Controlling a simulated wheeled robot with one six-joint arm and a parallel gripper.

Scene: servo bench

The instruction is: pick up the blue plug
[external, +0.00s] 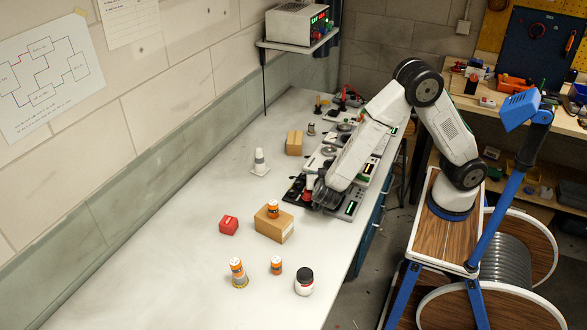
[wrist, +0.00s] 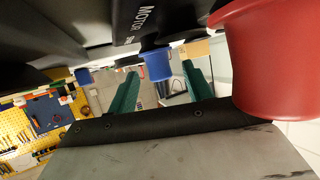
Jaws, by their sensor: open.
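The blue plug (wrist: 155,63) shows in the wrist view as a short blue cylinder against a black panel marked MOTOR (wrist: 145,22). My gripper (wrist: 161,75) is open, with its two green fingers apart on either side of the plug in the picture. I see a gap between the plug and each finger; I cannot tell if the plug is fully between them in depth. In the external view my gripper (external: 325,194) is low over the bench panels, and the blue plug cannot be made out there.
A large red rounded thing (wrist: 262,60) is very close on the right of the wrist view. Bare bench lies to the left.

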